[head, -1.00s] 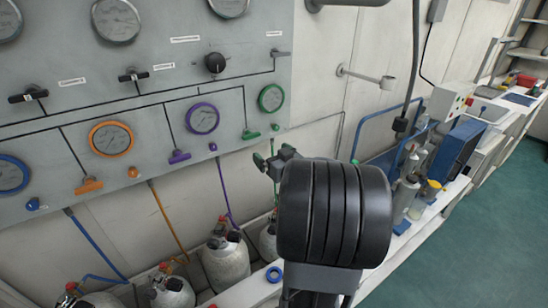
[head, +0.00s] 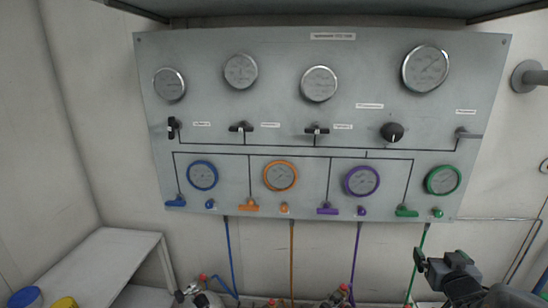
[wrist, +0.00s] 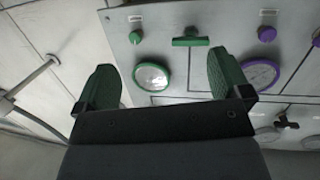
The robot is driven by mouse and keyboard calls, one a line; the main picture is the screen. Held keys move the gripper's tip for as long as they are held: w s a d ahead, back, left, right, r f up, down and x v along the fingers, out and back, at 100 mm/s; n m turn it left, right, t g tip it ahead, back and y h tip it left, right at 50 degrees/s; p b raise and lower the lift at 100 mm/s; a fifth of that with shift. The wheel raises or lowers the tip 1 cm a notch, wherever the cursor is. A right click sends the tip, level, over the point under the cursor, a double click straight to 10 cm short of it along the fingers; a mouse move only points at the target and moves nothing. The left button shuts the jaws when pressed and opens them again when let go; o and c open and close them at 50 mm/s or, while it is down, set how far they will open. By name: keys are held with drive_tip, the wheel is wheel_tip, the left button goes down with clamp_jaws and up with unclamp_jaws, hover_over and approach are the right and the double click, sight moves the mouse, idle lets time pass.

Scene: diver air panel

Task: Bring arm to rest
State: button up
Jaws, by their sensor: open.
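My gripper (head: 440,262) is at the lower right in the head view, in front of the wall just below the panel's right end. In the wrist view my gripper (wrist: 163,66) shows two green-padded fingers wide apart with nothing between them. Past the fingers, the grey air panel (wrist: 185,20) appears upside down, with the green-ringed gauge (wrist: 151,76) and the green handle (wrist: 190,41) in the gap; I cannot tell the distance. In the head view the whole panel (head: 290,110) is visible, with its green handle (head: 406,211) clear of the gripper.
Blue (head: 202,175), orange (head: 280,176) and purple (head: 361,181) ringed gauges line the panel. Cylinders (head: 207,299) stand below, partly cut off. A bench (head: 95,260) is at lower left. A wall bracket (head: 527,77) sticks out at right.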

drive_tip(key=s+a+f+m+g+h, duration=0.1)
drive_tip(key=s+f+m+g+h, duration=0.15)
drive_tip(key=s+f+g, duration=0.55)
drive_tip(key=s+a+r+n+g+y, duration=0.1)
drive_tip(key=a+r+n+g+y, duration=0.1)
drive_tip(key=a, duration=1.1)
drive_tip(key=s+a+r+n+g+y, duration=0.1)
drive_tip(key=a+y, duration=0.4)
drive_tip(key=a, duration=0.9)
drive_tip(key=shift+s+r+n+g, duration=0.4)
drive_tip(key=shift+s+r+n, duration=0.15)
drive_tip(key=shift+n, duration=0.6)
drive_tip(key=shift+d, duration=0.1)
drive_tip(key=shift+c, duration=0.4)
